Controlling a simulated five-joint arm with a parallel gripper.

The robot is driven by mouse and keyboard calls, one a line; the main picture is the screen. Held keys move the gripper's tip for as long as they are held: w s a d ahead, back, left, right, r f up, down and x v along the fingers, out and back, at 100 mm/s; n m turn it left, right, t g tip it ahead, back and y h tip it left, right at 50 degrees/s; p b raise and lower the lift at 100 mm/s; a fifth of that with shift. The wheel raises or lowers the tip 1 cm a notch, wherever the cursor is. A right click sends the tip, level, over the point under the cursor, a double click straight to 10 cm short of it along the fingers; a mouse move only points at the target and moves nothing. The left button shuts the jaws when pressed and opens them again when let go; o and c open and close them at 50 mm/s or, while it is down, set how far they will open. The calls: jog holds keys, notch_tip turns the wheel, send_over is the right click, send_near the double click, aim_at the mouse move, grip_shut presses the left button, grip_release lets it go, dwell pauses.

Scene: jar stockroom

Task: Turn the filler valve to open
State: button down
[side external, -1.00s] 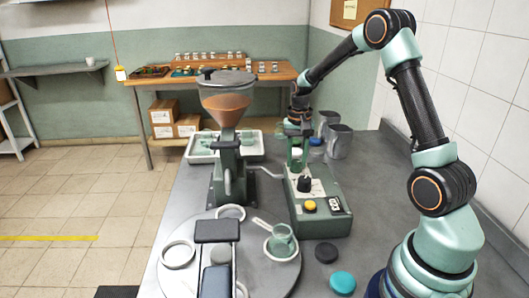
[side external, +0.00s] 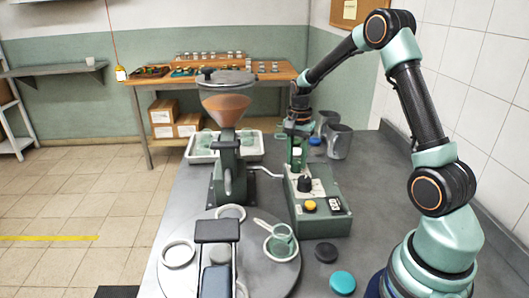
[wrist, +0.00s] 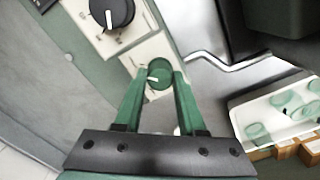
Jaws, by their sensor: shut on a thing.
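A small round green knob (wrist: 159,76) with a white pointer mark is between my fingertips in the wrist view. It sits at the end of the control box, and I take it for the filler valve. My gripper (wrist: 158,80) is shut on it, one green finger on each side. In the side view my gripper (side external: 297,158) points down at the far end of the green control box (side external: 325,222), and its fingers hide the knob. The filler (side external: 226,110), with a brown-filled hopper, stands to the left of the box.
A black dial (side external: 304,184) and a yellow button (side external: 309,206) are on the box close to my gripper. A bent metal rod (wrist: 235,65) runs beside it. Grey jugs (side external: 338,140) stand behind on the right. A round turntable (side external: 265,278) with jars is in front.

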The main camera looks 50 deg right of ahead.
aim_at(297, 161)
jog(key=shift+w+d+r, duration=0.1)
jog(key=shift+r, duration=0.1)
jog(key=c, duration=0.8)
grip_release()
jog(key=o, duration=0.3)
jog(key=shift+f, duration=0.1)
notch_tip(297, 161, up, 12)
